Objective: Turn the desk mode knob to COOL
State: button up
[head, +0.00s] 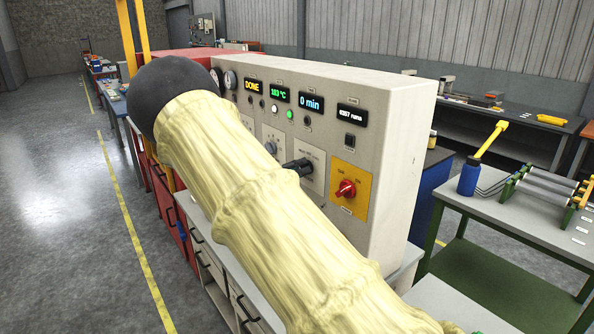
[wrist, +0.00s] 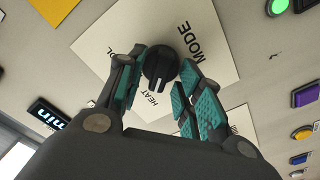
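The desk mode knob (wrist: 160,64) is round and black, on a white plate (wrist: 208,30) lettered MODE and HEAT in the wrist view. A third label at its upper left is partly covered by a finger. A pale mark on the knob points down toward HEAT. My gripper (wrist: 163,62) has its two teal-padded fingers on either side of the knob, apart, with small gaps seeming to show; contact is hard to judge. In the head view the plate (head: 313,182) shows with a black shape at its left, and my yellow-sleeved arm hides most of my gripper.
A yellow plate with a red knob (head: 346,188) is right of the mode plate on the cream console (head: 395,150). Displays, buttons and a smaller knob (head: 271,147) sit nearby. A side table (head: 520,215) with a blue bottle (head: 468,178) stands to the right.

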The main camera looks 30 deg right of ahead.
grip_shut()
jog(key=shift+f+b, duration=0.15)
jog(key=shift+b, duration=0.25)
jog(key=m+b, duration=1.5)
jog(key=b, duration=0.1)
jog(key=shift+s+m, duration=0.25)
jog(key=shift+m, duration=0.15)
jog(key=shift+o, duration=1.2)
grip_release()
